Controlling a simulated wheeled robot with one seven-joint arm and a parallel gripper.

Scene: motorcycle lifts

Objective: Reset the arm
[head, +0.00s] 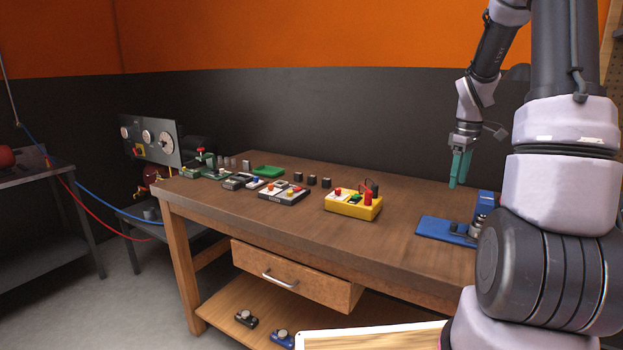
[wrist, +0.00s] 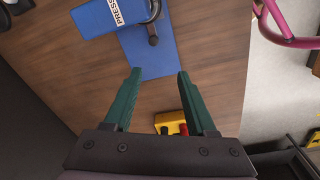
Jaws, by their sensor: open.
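My gripper (head: 460,168) has two teal fingers and hangs above the right part of the wooden workbench (head: 400,215), pointing down. My arm rises from the gripper to the upper right of the head view. The blue press (head: 447,230) stands below and to the right of the gripper, partly hidden by my arm. It also shows in the wrist view (wrist: 150,55), marked "PRESS".
A yellow box with buttons (head: 352,205) sits mid-bench. Several control boxes, small dark blocks and a green tray (head: 268,171) stand further left. A drawer (head: 290,276) is partly pulled out. A gauge panel (head: 150,139) is behind left. Bare bench lies between yellow box and press.

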